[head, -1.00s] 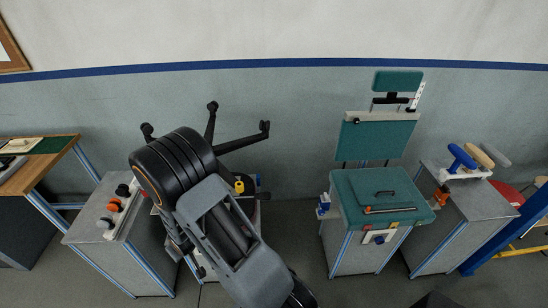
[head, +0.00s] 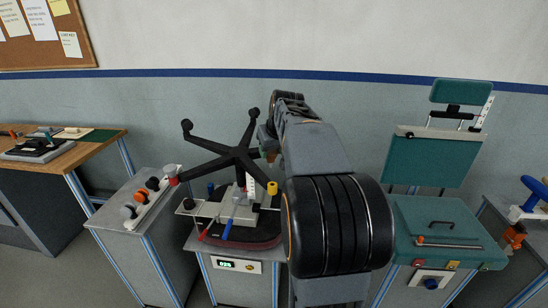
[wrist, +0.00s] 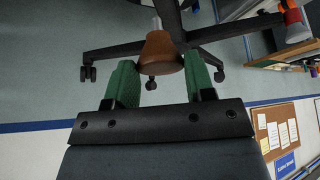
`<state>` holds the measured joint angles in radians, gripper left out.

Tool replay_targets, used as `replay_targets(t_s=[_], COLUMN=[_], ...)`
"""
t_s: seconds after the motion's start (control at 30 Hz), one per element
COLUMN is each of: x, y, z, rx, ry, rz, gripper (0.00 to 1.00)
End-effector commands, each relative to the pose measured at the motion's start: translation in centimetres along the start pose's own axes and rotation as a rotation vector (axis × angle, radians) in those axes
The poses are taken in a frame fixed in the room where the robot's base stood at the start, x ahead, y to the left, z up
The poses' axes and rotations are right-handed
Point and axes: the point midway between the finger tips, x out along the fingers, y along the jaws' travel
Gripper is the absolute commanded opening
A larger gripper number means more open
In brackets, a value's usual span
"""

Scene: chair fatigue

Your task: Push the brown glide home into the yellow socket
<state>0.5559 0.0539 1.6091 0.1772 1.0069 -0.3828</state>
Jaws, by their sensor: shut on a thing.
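My gripper (wrist: 160,66) is in the wrist view with its two green fingers on either side of the brown glide (wrist: 160,50). The fingers are shut on the glide, which looks like a brown cone. In the head view my arm comes in from the lower right and mostly hides the gripper, beside the right side of an upturned black star base (head: 233,155). The yellow socket (head: 272,187) shows on the base's near right leg, just left of my arm. The glide looks apart from the socket, but the gap cannot be judged.
The base stands over a bench (head: 205,242) with tools and a small green display. A grey cabinet (head: 110,225) with orange and grey parts on a white strip stands left. A teal chair (head: 430,160) on another bench stands right. A wooden table (head: 40,180) is far left.

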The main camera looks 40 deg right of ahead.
Motion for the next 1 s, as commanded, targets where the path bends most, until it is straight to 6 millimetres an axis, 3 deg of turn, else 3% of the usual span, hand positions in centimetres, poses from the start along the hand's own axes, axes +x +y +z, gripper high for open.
replay_targets(t_s=[0.63, 1.0], x=[-0.9, 1.3], y=[0.3, 0.2], z=[0.3, 1.5], rx=[-0.011, -0.013], ry=[0.001, 0.001], rz=[-0.007, -0.009], gripper=[0.28, 0.28])
